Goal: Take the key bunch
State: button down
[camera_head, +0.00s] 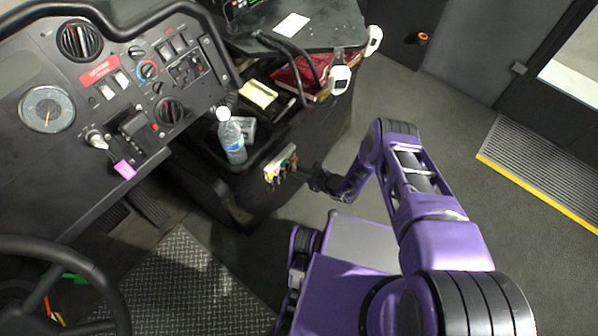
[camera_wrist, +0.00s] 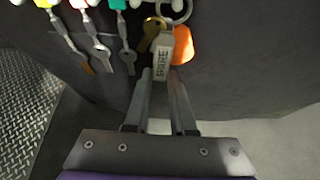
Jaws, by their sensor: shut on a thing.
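The key bunch has a metal ring, a brass key, a grey tag reading "SPARE" (camera_wrist: 161,55) and an orange fob (camera_wrist: 184,40). It hangs at the right end of a white key rack (camera_head: 279,166) on the side of the dark console. My gripper (camera_wrist: 160,75) reaches up from below in the wrist view and is shut on the lower part of the tag. The ring is at the top edge of that view, and whether it is still on its hook cannot be told. In the head view my gripper (camera_head: 309,172) is at the rack's right end; the bunch is too small to make out.
Other keys with coloured tags (camera_wrist: 98,45) hang just left of the bunch. A water bottle (camera_head: 232,138) stands in the console tray above the rack. The steering wheel (camera_head: 60,285) is at lower left. Open floor (camera_head: 420,110) lies to the right.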

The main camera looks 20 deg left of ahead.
jog(key=shift+r, duration=0.25)
jog(key=shift+s+d, duration=0.15)
jog(key=shift+d, duration=0.3)
jog(key=shift+s+d, duration=0.3)
jog(key=shift+d, duration=0.25)
dwell(0.4)
jog(key=shift+s+d+p, duration=0.2)
jog(key=shift+s+d, duration=0.1)
jog(key=shift+d, duration=0.45)
jog(key=shift+s+d+p, duration=0.25)
jog(key=shift+s+d, duration=0.1)
jog(key=shift+d, duration=0.45)
jog(key=shift+s+d+p, duration=0.2)
jog(key=shift+s+d, duration=0.1)
jog(key=shift+d, duration=0.45)
